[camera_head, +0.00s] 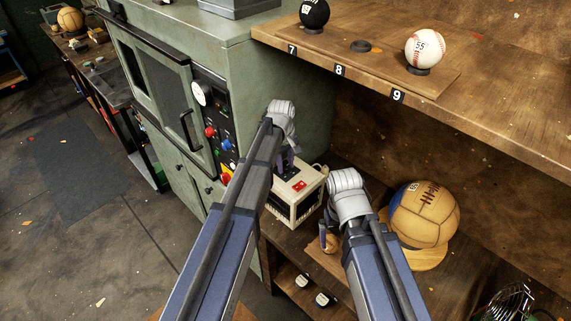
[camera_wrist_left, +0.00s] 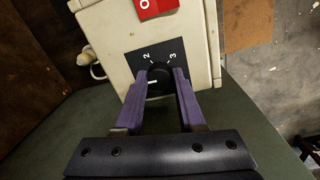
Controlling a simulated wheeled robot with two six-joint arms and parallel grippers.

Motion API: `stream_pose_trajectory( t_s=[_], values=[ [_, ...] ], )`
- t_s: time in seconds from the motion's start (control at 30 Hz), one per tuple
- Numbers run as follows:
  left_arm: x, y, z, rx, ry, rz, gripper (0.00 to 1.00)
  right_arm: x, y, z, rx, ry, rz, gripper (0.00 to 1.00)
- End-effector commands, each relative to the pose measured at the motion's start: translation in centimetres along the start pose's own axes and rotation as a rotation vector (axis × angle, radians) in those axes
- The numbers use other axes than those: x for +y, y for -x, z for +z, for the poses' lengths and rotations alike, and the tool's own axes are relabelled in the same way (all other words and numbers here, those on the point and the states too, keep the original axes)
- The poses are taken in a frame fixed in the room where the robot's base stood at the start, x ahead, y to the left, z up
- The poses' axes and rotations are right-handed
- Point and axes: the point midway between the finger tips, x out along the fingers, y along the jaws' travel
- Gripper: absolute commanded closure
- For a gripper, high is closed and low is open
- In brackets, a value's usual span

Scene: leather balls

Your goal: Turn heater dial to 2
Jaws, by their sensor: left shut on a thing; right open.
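The heater (camera_head: 297,205) is a cream box on the lower wooden bench, with a red switch (camera_head: 299,185) on top. In the left wrist view, its black dial (camera_wrist_left: 159,77) sits on a dark plate (camera_wrist_left: 136,62) marked 2 and 3. The dial's white mark points left in that view, below the 2. My left gripper (camera_wrist_left: 160,82) has its purple fingers on either side of the dial and is shut on it. In the head view my left gripper (camera_head: 286,163) is over the heater's top, with the dial hidden. My right gripper (camera_head: 328,241) is open, right of the heater.
A tan ball (camera_head: 424,214) on a wooden stand is right of my right arm. A shelf (camera_head: 450,105) above holds a baseball (camera_head: 425,48) and a black ball (camera_head: 314,13). A green cabinet (camera_head: 235,60) with a control panel stands behind and left.

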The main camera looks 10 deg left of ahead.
Motion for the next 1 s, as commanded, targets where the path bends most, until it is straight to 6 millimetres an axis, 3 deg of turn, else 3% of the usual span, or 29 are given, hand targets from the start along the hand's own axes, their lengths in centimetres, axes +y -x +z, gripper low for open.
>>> stream_pose_trajectory(
  t_s=[0.37,1.0],
  values=[
    [0.00,-0.01,-0.05,-0.011,-0.165,0.001,1.00,0.00,-0.01,0.00,0.000,0.000,0.000,0.00],
    [-0.01,-0.01,-0.21,-0.049,-0.763,0.000,1.00,0.00,-0.01,0.00,0.000,0.000,0.000,0.00]
  ],
)
